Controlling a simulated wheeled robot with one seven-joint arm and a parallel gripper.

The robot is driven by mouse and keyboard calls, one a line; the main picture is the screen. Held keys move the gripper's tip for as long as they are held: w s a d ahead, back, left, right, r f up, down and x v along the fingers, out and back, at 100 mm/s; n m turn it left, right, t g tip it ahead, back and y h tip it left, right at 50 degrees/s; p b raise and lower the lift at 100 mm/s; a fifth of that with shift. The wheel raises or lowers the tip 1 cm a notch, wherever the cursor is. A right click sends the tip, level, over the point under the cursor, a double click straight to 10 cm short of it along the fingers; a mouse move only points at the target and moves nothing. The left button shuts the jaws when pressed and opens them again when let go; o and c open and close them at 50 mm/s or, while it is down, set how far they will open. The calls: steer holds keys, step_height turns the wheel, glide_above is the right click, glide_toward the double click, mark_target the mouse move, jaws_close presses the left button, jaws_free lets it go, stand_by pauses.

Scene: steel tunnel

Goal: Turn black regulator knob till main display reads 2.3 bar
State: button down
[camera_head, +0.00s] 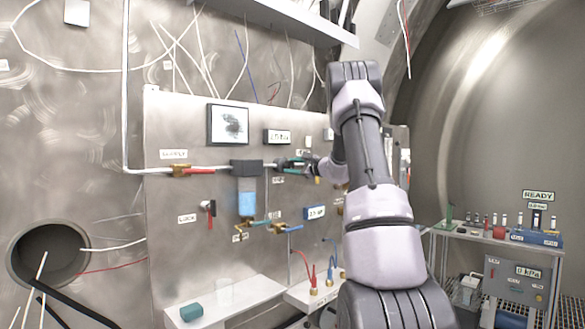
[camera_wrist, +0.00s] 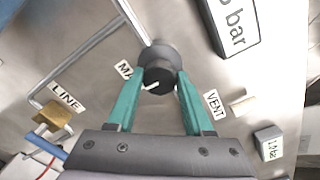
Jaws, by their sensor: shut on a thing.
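The black regulator knob (camera_wrist: 160,77) is in the wrist view, on the steel panel, with a white pointer mark pointing left. My gripper (camera_wrist: 162,88) has its teal fingers on both sides of the knob, shut on it. The main display (camera_wrist: 234,28) is cut off at the top of the wrist view; only its "bar" end shows. In the head view the main display (camera_head: 277,136) is too small to read surely.
The wrist view shows a VENT label (camera_wrist: 214,104), a LINE label (camera_wrist: 67,97), a brass fitting (camera_wrist: 53,117) and a small display (camera_wrist: 268,143) near the hand. In the head view, a blue filter bowl (camera_head: 247,203) and pipework are close left. An instrument table (camera_head: 470,238) stands at right.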

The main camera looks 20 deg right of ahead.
steer(key=shift+n, duration=1.1)
steer(key=shift+c, duration=1.4)
jaws_free()
steer(key=shift+s, duration=0.1)
steer(key=v, duration=1)
steer(key=shift+s, duration=0.3)
steer(key=shift+d, duration=0.15)
